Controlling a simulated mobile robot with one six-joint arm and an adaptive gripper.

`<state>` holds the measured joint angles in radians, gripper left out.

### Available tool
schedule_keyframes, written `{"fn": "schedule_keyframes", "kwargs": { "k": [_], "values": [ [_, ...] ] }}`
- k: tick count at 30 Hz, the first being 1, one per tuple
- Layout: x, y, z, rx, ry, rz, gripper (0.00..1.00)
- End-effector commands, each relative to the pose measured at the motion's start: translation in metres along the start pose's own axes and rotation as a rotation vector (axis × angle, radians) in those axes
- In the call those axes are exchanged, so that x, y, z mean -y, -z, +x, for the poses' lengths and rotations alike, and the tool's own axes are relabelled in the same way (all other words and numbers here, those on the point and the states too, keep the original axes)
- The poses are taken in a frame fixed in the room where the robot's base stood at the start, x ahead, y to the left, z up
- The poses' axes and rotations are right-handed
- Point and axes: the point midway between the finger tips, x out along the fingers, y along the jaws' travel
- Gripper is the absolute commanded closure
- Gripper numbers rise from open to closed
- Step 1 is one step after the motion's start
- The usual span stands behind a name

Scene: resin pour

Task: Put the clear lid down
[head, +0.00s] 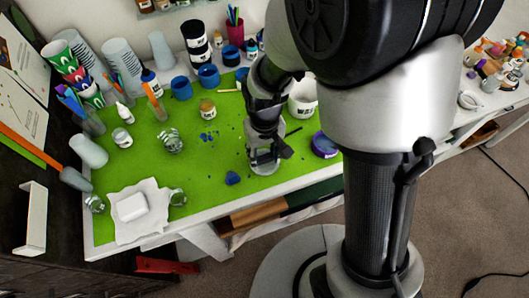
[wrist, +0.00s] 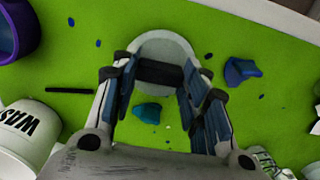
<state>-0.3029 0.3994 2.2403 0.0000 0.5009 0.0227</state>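The clear lid (wrist: 163,48) is a pale, see-through disc with a dark bar-like handle across it. In the wrist view, my gripper (wrist: 157,72) has its two fingers on either end of that dark handle, closed on it. In the head view, my gripper (head: 264,153) points down over the green mat, with the lid (head: 263,167) just below the fingertips near the mat's front part. I cannot tell whether the lid touches the mat. Part of the lid is hidden by the fingers and handle.
The green mat (head: 205,180) has blue specks and a blue lump (head: 232,178). A teal lump (wrist: 147,112) lies below the fingers. A white waste tub (head: 303,98) and a purple round container (head: 325,145) stand nearby. Glass jars and a white cloth (head: 150,222) are left.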

Motion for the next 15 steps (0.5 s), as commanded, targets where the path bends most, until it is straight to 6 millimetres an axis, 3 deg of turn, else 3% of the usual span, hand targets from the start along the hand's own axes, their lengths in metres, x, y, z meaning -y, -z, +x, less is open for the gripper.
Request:
{"fn": "schedule_keyframes", "kwargs": {
  "k": [9, 15],
  "values": [
    [0.0, -0.0002, 0.0001, 0.001, 0.0, 0.0, 0.39],
    [0.0, -0.0002, 0.0001, 0.001, 0.0, 0.0, 0.39]
  ]
}}
